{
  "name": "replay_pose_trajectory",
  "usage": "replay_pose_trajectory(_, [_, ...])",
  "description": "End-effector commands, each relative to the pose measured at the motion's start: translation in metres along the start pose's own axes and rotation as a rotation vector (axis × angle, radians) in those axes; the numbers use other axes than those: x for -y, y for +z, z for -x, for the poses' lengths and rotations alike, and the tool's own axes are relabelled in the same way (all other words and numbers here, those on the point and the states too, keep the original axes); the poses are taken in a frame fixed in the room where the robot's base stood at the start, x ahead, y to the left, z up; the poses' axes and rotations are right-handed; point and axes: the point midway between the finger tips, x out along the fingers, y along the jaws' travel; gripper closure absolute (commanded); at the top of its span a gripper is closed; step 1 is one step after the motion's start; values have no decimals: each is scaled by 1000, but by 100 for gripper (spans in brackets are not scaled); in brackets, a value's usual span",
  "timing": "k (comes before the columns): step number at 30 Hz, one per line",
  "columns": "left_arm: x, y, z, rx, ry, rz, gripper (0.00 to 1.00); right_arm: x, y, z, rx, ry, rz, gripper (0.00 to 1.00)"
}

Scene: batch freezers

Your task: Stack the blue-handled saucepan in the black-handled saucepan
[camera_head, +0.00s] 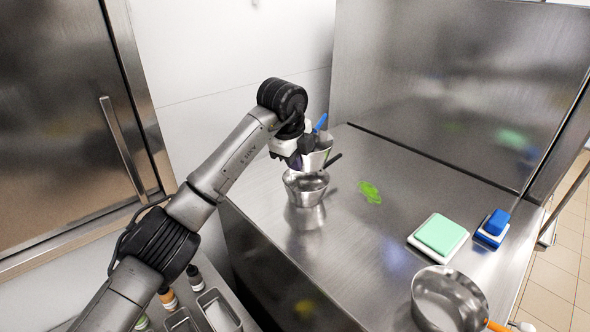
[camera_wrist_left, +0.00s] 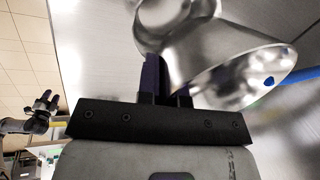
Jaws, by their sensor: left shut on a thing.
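The blue-handled saucepan (camera_head: 318,158) is steel, with its blue handle pointing up and back. My left gripper (camera_head: 297,160) is shut on its wall and holds it above the black-handled saucepan (camera_head: 305,190), slightly to the right. That pan stands upright on the steel counter, its black handle pointing back right. The two pans overlap in the head view, so I cannot tell whether they touch. In the left wrist view, steel pan wall (camera_wrist_left: 235,55) shows at the fingers, with a blue spot near its rim. My right gripper (camera_wrist_left: 42,108) appears small at the left there; its jaws are unclear.
A saucepan with an orange handle (camera_head: 447,300) stands at the counter's front right. A green pad on a white base (camera_head: 440,235) and a blue block (camera_head: 494,226) lie behind it. A green patch (camera_head: 369,192) lies right of the pans. Bottles (camera_head: 168,298) stand lower left.

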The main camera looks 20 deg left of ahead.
Motion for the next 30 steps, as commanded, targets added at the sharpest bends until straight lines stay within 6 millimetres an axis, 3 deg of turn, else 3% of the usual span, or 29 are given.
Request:
replay_pose_trajectory(5, [-2,2,-7,0,1,-2,100,1,-2,7,0,-4,-4,57])
replay_pose_trajectory(15, [-11,2,-38,0,-2,-1,100,1,-7,23,0,-5,-5,57])
replay_pose_trajectory(30, [-13,2,-46,1,-2,-1,100,-2,-5,18,1,3,6,57])
